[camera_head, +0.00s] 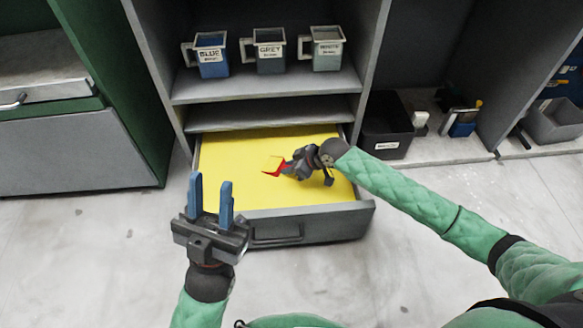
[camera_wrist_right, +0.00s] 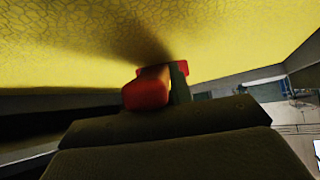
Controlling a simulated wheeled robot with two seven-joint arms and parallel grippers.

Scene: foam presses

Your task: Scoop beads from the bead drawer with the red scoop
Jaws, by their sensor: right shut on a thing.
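The bead drawer (camera_head: 300,224) is pulled out of the grey cabinet and holds a bed of yellow beads (camera_head: 235,165). My right gripper (camera_head: 289,167) is over the drawer, shut on the red scoop (camera_head: 273,171). The scoop is at or just above the beads; I cannot tell whether it touches them. In the right wrist view the red scoop (camera_wrist_right: 150,88) shows between the fingers, with the yellow beads (camera_wrist_right: 80,45) filling the upper part. Whether the scoop holds beads is unclear. My left gripper (camera_head: 211,200) is open and empty, in front of the drawer's left corner.
A blue jug (camera_head: 211,58), a grey jug (camera_head: 270,54) and a paler jug (camera_head: 327,50) stand on the shelf above. A black bin (camera_head: 387,128) sits right of the drawer. A green-sided cabinet (camera_head: 70,150) is at left. The front floor (camera_head: 110,250) is clear.

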